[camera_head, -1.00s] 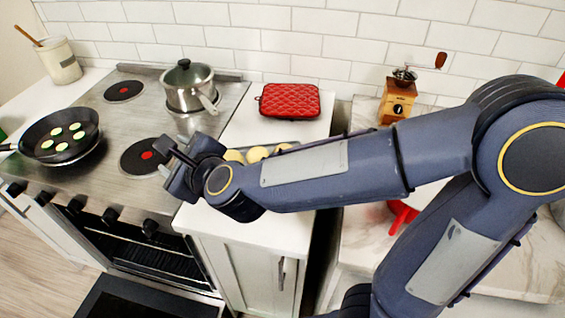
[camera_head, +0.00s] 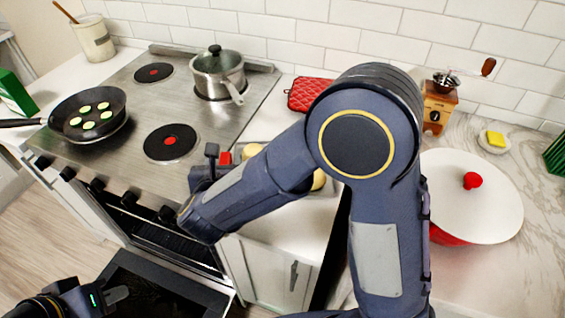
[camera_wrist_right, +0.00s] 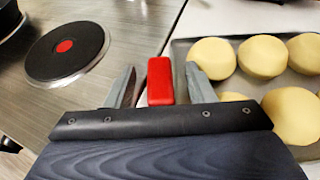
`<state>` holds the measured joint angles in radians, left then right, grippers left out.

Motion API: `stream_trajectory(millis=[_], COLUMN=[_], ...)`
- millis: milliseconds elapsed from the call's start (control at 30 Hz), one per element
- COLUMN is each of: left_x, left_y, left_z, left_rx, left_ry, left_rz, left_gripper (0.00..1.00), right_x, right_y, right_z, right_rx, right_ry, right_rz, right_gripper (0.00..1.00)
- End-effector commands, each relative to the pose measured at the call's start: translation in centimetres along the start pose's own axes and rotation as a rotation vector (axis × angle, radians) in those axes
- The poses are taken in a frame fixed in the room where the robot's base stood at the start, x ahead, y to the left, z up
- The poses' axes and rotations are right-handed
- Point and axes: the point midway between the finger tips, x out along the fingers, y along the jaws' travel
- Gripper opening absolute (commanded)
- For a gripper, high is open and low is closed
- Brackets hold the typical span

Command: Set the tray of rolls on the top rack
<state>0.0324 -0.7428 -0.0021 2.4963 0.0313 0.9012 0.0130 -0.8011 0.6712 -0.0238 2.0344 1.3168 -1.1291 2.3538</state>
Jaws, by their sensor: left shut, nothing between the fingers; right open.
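The tray (camera_wrist_right: 240,84) of round pale rolls (camera_wrist_right: 262,57) lies on the white counter right of the stove. My right forearm hides much of it in the head view. My right gripper (camera_head: 216,156) is at the tray's left side, over the gap between stove and counter. In the right wrist view its fingers (camera_wrist_right: 160,84) are apart with a red block (camera_wrist_right: 160,80) between them. I cannot tell whether the block is fixed to the tray. My left gripper (camera_head: 118,295) is shut and empty over the lowered oven door (camera_head: 165,285). The oven rack (camera_head: 160,235) is dark and partly hidden.
The stove (camera_head: 190,110) carries a frying pan (camera_head: 88,117) with green-rimmed slices and a lidded steel pot (camera_head: 218,75). A red quilted pad (camera_head: 305,95) lies behind the tray. A grinder (camera_head: 438,105) and a red pot with a white lid (camera_head: 472,195) stand at right.

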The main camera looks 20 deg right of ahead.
Motion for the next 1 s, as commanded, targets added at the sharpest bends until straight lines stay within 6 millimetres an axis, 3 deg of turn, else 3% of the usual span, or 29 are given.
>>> stream_trajectory(millis=[333, 700, 1000], left_x=[-0.10, -0.10, -0.11], left_y=[0.05, 0.05, 0.06], left_z=[-0.05, -0.05, -0.06], left_rx=[0.000, 0.000, 0.000], left_ry=[0.000, 0.000, 0.000], left_rz=[0.000, 0.000, 0.000], left_gripper=[0.00, 0.00, 0.00], right_x=[0.88, 0.85, 0.83], right_y=[0.02, 0.01, 0.02], right_z=[-0.04, -0.04, 0.08], right_rx=[0.000, -0.001, -0.002], right_ry=[0.001, 0.001, -0.002], right_rz=[0.002, 0.002, 0.002], right_gripper=[0.48, 0.00, 0.00])
